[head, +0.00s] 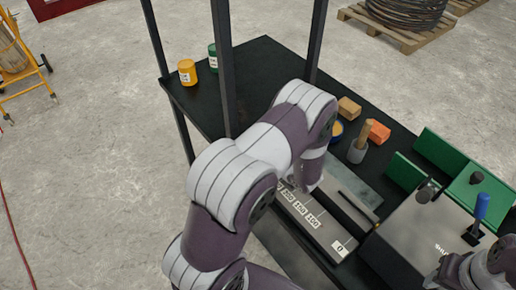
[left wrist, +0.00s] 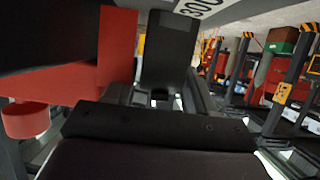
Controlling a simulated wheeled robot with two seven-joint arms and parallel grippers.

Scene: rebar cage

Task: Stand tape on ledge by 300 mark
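The ledge is a grey strip (head: 310,215) with white number labels along the work table; 0, 100 and 150 are readable. My left arm covers its far end in the head view, including any 300 mark. In the left wrist view a white 300 label (left wrist: 203,8) shows upside down at the top. A red block-like thing (left wrist: 115,50), possibly the tape, is close beside dark gripper parts there. I cannot tell whether the fingers hold it. My left gripper is hidden behind my arm in the head view. My right arm shows at the bottom right corner, its fingers not discernible.
A yellow can (head: 187,72) and a green can (head: 213,60) stand on the black table (head: 262,62). A tan block (head: 349,108), an orange block (head: 378,132) and a wooden-handled tool (head: 359,145) lie beyond my arm. Green angled plates (head: 440,153) and a blue-handled tool (head: 481,208) are at right.

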